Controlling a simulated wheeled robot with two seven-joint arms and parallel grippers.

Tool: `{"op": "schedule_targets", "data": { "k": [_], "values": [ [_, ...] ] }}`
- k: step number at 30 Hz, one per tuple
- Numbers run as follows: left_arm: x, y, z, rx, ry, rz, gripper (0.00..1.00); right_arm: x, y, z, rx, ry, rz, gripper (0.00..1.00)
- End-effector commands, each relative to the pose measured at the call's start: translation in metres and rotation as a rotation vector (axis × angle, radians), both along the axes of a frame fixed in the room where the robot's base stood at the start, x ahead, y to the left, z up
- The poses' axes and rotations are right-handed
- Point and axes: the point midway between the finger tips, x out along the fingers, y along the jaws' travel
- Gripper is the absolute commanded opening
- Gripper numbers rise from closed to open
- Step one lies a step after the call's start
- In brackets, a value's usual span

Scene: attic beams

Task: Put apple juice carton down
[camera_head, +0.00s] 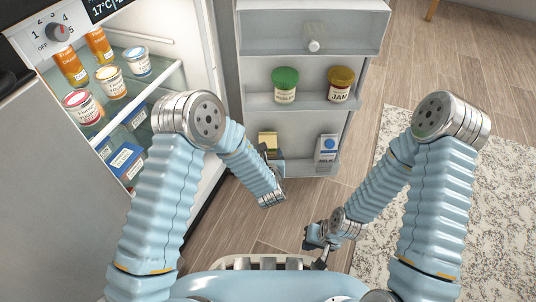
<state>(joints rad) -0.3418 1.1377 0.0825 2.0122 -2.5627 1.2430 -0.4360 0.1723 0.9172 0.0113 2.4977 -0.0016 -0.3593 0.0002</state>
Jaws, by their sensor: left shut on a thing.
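A yellowish carton (268,139), which looks like the apple juice carton, shows at the lower shelf of the open fridge door; its label cannot be read. My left gripper (270,158) is shut on it, and the gripper and wrist hide its lower part. I cannot tell whether its base touches the shelf. My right gripper (316,252) is low over the floor, away from the fridge. Its fingers are small and partly hidden, so their opening is unclear.
A milk carton (327,148) stands to the right on the same door shelf (307,168). A green-lidded jar (285,86) and a jam jar (340,85) stand on the shelf above. A speckled rug (500,185) lies right.

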Motion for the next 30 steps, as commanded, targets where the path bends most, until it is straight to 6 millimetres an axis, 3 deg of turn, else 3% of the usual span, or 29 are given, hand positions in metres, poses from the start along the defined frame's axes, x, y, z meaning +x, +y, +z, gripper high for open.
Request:
{"op": "schedule_targets", "data": {
  "k": [12,13,17,18,26,30],
  "values": [
    [0.000,-0.001,-0.009,0.000,-0.003,-0.001,0.11,0.000,0.000,0.000,0.000,0.000,0.000,0.00],
    [0.000,0.000,-0.010,0.001,0.000,-0.001,0.67,0.000,0.000,0.000,0.000,0.000,0.000,0.00],
    [0.000,0.000,-0.010,0.001,0.000,-0.001,0.87,0.000,0.000,0.000,0.000,0.000,0.000,0.00],
    [0.000,0.000,-0.010,0.001,0.000,-0.001,0.91,0.000,0.000,0.000,0.000,0.000,0.000,0.00],
    [0.000,0.000,-0.009,0.000,0.000,0.000,0.91,0.000,0.000,0.000,0.000,0.000,0.000,0.00],
    [0.001,0.001,0.003,-0.002,-0.002,0.002,0.91,0.000,0.000,0.000,0.000,0.000,0.000,0.00]
  ]
}}
